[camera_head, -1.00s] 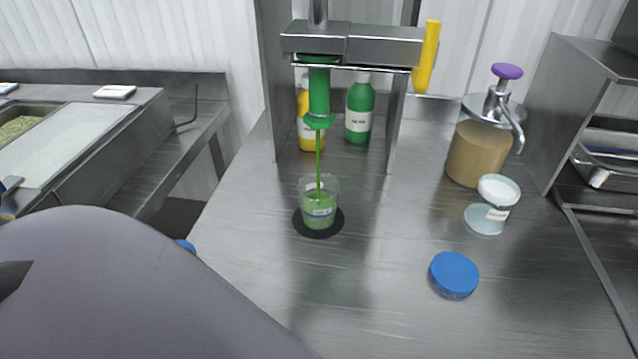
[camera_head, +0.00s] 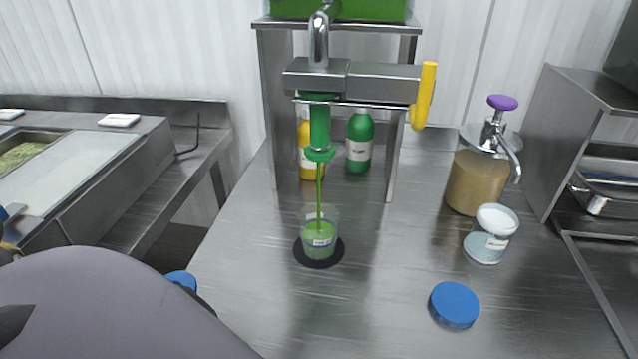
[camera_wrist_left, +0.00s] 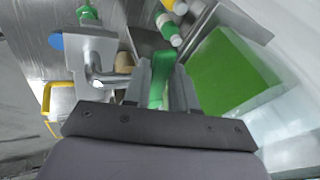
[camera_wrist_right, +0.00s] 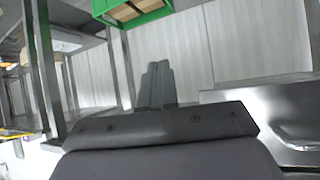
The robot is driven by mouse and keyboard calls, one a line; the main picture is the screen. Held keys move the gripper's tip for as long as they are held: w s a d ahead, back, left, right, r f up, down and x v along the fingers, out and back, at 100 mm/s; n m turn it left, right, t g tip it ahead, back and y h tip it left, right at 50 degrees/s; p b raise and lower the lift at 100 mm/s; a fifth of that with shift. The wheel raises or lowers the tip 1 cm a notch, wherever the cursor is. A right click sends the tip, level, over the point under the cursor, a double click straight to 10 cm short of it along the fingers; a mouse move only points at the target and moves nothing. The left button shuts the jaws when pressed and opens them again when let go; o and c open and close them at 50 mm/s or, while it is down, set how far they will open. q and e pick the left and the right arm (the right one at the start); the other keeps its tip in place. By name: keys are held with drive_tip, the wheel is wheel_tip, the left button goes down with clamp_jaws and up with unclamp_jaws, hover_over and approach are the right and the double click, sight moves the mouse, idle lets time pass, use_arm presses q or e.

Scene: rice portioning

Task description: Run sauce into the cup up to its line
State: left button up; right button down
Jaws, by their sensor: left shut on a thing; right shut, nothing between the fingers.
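A clear cup (camera_head: 321,246) with a pale label stands upright on a black round pad (camera_head: 338,256) under the dispenser (camera_head: 350,80). A thin green sauce stream (camera_head: 319,185) runs from the green nozzle (camera_head: 319,128) into it. Green sauce fills the lower part of the cup; I cannot tell its exact level against the line. The yellow lever (camera_head: 424,95) stands upright at the dispenser's right end. In the left wrist view my left gripper (camera_wrist_left: 163,72) is shut on a green piece (camera_wrist_left: 160,82), partly hidden by the fingers. My right gripper (camera_wrist_right: 156,70) is shut and empty, near a pale wall.
Yellow (camera_head: 311,160) and green (camera_head: 358,145) bottles stand behind the nozzle. A brown pump jar (camera_head: 474,182), a white-topped clear container (camera_head: 490,238) and a blue disc (camera_head: 454,304) are at the right. My grey arm covers the lower left. The counter's front middle is clear.

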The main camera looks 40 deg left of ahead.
use_arm(q)
drive_tip(key=m+h+p, duration=0.1)
drive_tip(key=w+a+m+p, duration=0.1)
drive_tip(key=m, duration=0.1)
drive_tip(key=shift+w+a+r+h+p, duration=0.1)
drive_tip(key=shift+w+h+p, duration=0.1)
drive_tip(key=shift+h+p, duration=0.15)
drive_tip(key=o, duration=0.9)
drive_tip(key=shift+r+p, duration=0.45)
drive_tip(key=shift+r, duration=2.95)
